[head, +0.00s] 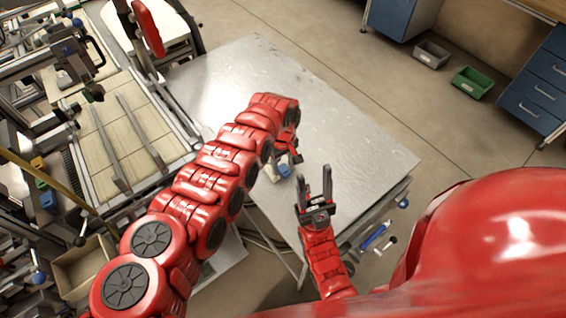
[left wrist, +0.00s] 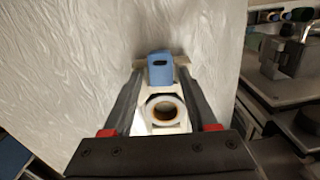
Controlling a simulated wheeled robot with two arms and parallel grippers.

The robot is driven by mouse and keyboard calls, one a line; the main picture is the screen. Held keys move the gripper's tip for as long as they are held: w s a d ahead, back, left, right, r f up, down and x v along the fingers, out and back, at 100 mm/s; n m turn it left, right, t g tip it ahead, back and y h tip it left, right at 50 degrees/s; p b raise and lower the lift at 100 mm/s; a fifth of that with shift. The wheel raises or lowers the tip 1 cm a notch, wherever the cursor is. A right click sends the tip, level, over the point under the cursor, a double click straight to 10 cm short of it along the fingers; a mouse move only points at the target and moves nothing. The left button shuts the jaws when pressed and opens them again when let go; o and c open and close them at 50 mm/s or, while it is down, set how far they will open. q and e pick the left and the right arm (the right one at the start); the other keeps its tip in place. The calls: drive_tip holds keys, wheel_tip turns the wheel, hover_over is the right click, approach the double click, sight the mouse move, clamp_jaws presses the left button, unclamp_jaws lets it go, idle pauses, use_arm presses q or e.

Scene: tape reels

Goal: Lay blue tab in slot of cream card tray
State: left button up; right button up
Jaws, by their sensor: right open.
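A blue tab (left wrist: 160,68) with a dark slit shows in the left wrist view, between the tips of my left gripper (left wrist: 161,72). Cream pieces (left wrist: 184,61) show beside it, perhaps the card tray, mostly hidden by the fingers. A white ring (left wrist: 166,110) with a brown inside lies between the fingers, nearer the camera. I cannot tell whether the fingers touch the tab. In the head view my left gripper (head: 291,150) is over the table, with the blue tab (head: 284,170) just below it. My right gripper (head: 315,186) is open and empty, near the table's front edge.
The metal table (head: 350,130) is clear behind and to the right of my left gripper. Machinery with a pale slatted bed (head: 115,130) stands to the left. Green (head: 472,82) and grey (head: 432,54) bins lie on the floor beyond the table.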

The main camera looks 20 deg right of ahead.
sight(282, 166)
use_arm(q)
drive_tip(key=r, duration=0.4)
drive_tip(key=shift+w+r, duration=0.25)
wheel_tip(282, 166, up, 8)
drive_tip(key=b, duration=0.1)
drive_tip(key=shift+s+r+b, duration=0.2)
drive_tip(key=shift+b, duration=0.15)
drive_tip(key=shift+d, duration=0.1)
